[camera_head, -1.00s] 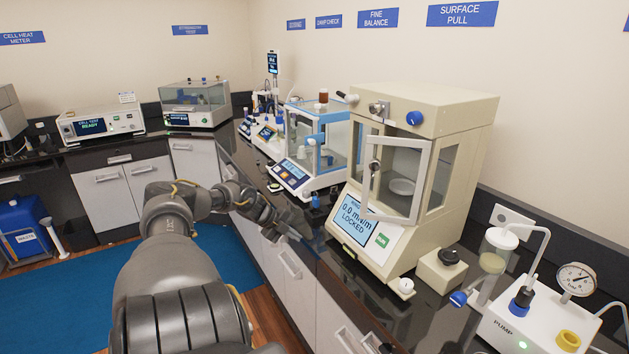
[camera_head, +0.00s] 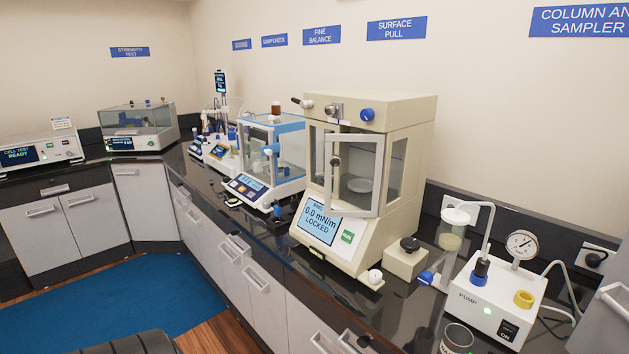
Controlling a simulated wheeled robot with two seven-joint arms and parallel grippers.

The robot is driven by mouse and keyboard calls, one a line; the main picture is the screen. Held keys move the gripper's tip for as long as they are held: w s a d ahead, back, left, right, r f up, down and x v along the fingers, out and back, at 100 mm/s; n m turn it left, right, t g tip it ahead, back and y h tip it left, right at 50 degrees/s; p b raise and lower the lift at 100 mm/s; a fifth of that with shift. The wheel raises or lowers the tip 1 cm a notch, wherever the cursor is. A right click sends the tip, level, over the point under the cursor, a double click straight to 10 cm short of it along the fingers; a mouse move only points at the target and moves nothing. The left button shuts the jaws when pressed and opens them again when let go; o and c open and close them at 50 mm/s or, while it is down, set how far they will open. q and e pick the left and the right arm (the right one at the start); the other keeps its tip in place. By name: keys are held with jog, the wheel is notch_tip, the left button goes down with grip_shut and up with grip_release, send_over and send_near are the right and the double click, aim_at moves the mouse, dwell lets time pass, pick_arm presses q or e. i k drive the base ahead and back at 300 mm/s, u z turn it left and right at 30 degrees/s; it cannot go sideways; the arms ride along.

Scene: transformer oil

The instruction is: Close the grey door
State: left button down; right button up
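The grey door (camera_head: 380,178) is a grey frame with a clear pane and a dark round knob on its left side. It is on the front of the cream SURFACE PULL instrument (camera_head: 395,112), right of centre. The door stands open, swung out from the chamber front. A pale round dish (camera_head: 360,185) shows through it inside the chamber. The instrument's sloped screen below the door reads 0.0 mN/m LOCKED. Neither of my grippers is in view. Only a dark part of my arm shows at the bottom left edge.
A small cream box (camera_head: 405,260) with a black knob stands right of the instrument, then a white pump (camera_head: 497,300) with a gauge and tubing. A blue-framed balance (camera_head: 270,160) stands to its left. The dark counter (camera_head: 285,240) has a narrow clear strip in front.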

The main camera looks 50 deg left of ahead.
aim_at(334, 160)
jog(key=k, duration=0.65)
jog(key=u, duration=0.55)
jog(key=i, duration=0.45)
jog(key=u, duration=0.6)
jog(key=i, duration=0.85)
jog(key=z, duration=0.4)
